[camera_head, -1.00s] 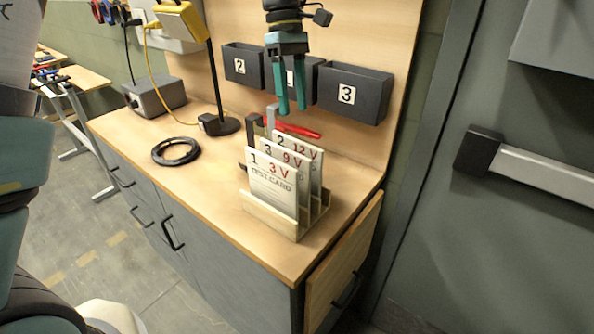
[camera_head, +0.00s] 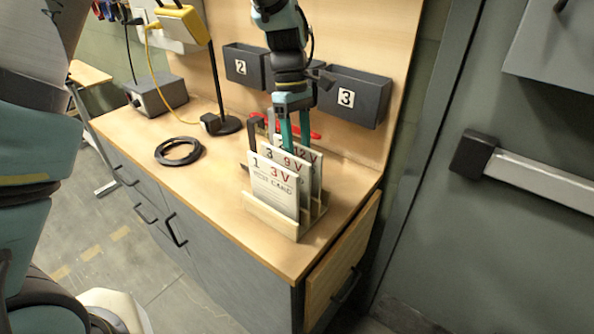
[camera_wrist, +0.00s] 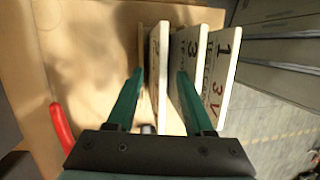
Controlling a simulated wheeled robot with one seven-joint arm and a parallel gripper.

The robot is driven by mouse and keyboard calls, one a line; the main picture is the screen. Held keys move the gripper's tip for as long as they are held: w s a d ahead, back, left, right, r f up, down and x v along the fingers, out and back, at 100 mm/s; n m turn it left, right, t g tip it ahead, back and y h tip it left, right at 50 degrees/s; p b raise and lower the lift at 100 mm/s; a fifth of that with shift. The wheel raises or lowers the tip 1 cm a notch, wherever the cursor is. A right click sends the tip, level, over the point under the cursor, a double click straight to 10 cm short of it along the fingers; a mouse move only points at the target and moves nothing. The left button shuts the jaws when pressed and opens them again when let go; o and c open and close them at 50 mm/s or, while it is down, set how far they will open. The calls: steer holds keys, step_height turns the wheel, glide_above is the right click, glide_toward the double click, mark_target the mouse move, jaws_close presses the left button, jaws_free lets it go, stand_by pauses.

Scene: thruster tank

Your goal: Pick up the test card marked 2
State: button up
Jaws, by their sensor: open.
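The white test card marked 2 (camera_head: 313,158), with "12 V" in red, stands upright at the back of a slotted wooden rack (camera_head: 270,218). The card marked 3 (camera_head: 289,164) and the card marked 1 (camera_head: 272,187) stand in front of it. My gripper (camera_head: 295,143) points down over the rear card, open and empty. In the wrist view my gripper (camera_wrist: 160,74) has one finger on each side of the rear card (camera_wrist: 155,50); its right finger overlaps the card marked 3 (camera_wrist: 188,50). I cannot tell whether the fingers touch any card.
A red-handled tool (camera_head: 313,134) lies behind the rack and shows left of my fingers in the wrist view (camera_wrist: 61,125). Dark wall bins (camera_head: 353,97) hang behind. A black ring (camera_head: 178,152) and lamp base (camera_head: 222,125) stand left, with clear worktop between.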

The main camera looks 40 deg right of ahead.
steer(key=shift+f, duration=0.25)
stand_by(0.4)
steer(key=shift+c, duration=0.3)
jaws_close()
stand_by(1.1)
